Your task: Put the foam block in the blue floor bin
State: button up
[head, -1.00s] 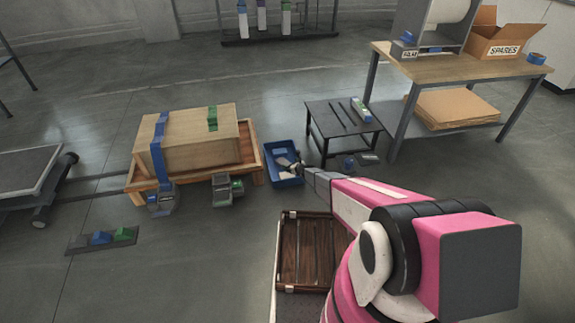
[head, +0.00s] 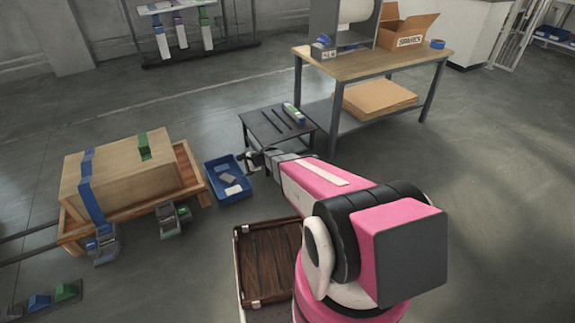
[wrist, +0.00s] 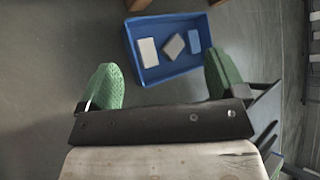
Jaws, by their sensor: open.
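The blue floor bin (head: 232,199) stands on the floor between the wooden crate and the low black table. In the wrist view the bin (wrist: 152,78) holds three small pieces: a white block (wrist: 148,51), a grey one (wrist: 174,45) and a pale blue one (wrist: 195,42). I cannot tell for sure which is the foam block. My gripper (head: 252,161) is by the bin's right edge in the head view. In the wrist view its green finger pads (wrist: 163,78) are wide apart with nothing between them.
A low black table (head: 262,128) holding dark bars and a white, green and blue piece stands right of the bin. The wooden crate with a strapped box (head: 125,170) is to the left. A workbench (head: 385,62) stands behind. Open floor lies at the right.

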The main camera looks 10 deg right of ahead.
jog(key=s+d+r+n+g+h, duration=0.1)
jog(key=s+d+r+n+h, duration=0.2)
jog(key=s+d+r, duration=0.3)
jog(key=s+d+r+n+g+h, duration=0.2)
jog(key=s+d+r+n, duration=0.3)
jog(key=s+r, duration=0.3)
jog(key=s+d+r+n+g+h, duration=0.1)
jog(key=s+d+r+n+h, duration=0.3)
jog(key=s+r, duration=0.4)
jog(key=s+d+n, duration=0.1)
jog(key=s+d, duration=0.1)
jog(key=s, duration=0.3)
jog(key=shift+d+g+h, duration=0.3)
jog(key=shift+g+h, duration=0.1)
